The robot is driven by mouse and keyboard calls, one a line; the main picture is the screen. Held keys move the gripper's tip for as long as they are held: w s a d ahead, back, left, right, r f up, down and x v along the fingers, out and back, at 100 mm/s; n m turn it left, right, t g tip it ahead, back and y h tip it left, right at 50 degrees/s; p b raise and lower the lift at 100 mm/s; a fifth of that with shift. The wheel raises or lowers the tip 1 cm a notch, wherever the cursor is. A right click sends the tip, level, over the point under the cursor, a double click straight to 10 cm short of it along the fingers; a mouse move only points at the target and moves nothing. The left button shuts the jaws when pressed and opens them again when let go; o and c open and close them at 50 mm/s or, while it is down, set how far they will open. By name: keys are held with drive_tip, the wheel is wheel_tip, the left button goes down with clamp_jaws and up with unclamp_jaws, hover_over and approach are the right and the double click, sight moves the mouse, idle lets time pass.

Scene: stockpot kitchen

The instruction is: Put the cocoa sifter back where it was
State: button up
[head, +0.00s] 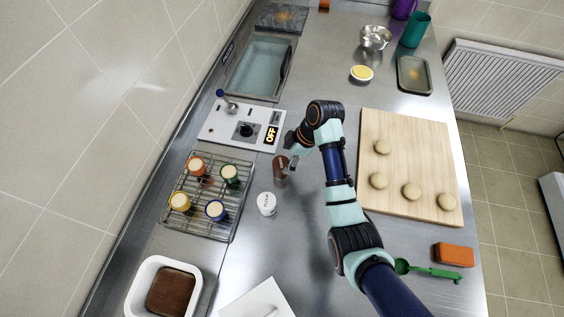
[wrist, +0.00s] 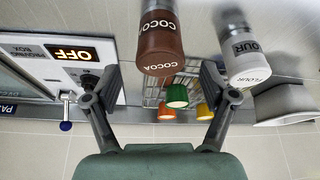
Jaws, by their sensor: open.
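The brown cocoa sifter (head: 280,168) stands upright on the steel counter, just below the control panel's right corner in the head view. In the wrist view the cocoa sifter (wrist: 160,40) shows its COCOA lettering, with the picture upside down. My gripper (head: 289,152) is right beside it in the head view, partly overlapping it. In the wrist view my gripper (wrist: 160,82) is open, and the sifter lies between the lines of the two spread fingers, with a gap on each side. The white flour sifter (head: 267,203) stands close by; it also shows in the wrist view (wrist: 241,52).
A wire rack (head: 207,228) with several coloured-band jars is at left. The control panel (head: 218,122) reads OFF. A wooden board (head: 411,200) with several dough balls is at right. A white tub (head: 140,283) and white sheet (head: 250,300) are at the front.

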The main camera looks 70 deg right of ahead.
drive_tip(key=v, duration=0.6)
drive_tip(key=shift+r+p, duration=0.2)
drive_tip(key=shift+p, duration=0.1)
drive_tip(key=w+a+r+m+t+h, duration=0.1)
drive_tip(key=w+a+r, duration=0.1)
drive_tip(key=w+a, duration=0.6)
drive_tip(key=w+a+r+t+h, duration=0.1)
drive_tip(key=w+a+r+t, duration=0.1)
drive_tip(key=w+a, duration=0.65)
drive_tip(key=s+a+r+m+t, duration=0.1)
drive_tip(key=a+r+t, duration=0.1)
drive_tip(key=a, duration=0.6)
drive_tip(key=s+a+r+m+t, duration=0.1)
drive_tip(key=a+r, duration=0.4)
drive_tip(key=a, duration=0.4)
drive_tip(key=s+a+r+t, duration=0.2)
drive_tip(key=a+r, duration=0.2)
drive_tip(key=a, duration=0.4)
drive_tip(key=shift+a+m+t+y, duration=0.3)
drive_tip(key=shift+a+m, duration=0.05)
drive_tip(key=shift+m, duration=0.05)
drive_tip(key=shift+s+r, duration=0.1)
drive_tip(key=shift+s, duration=0.15)
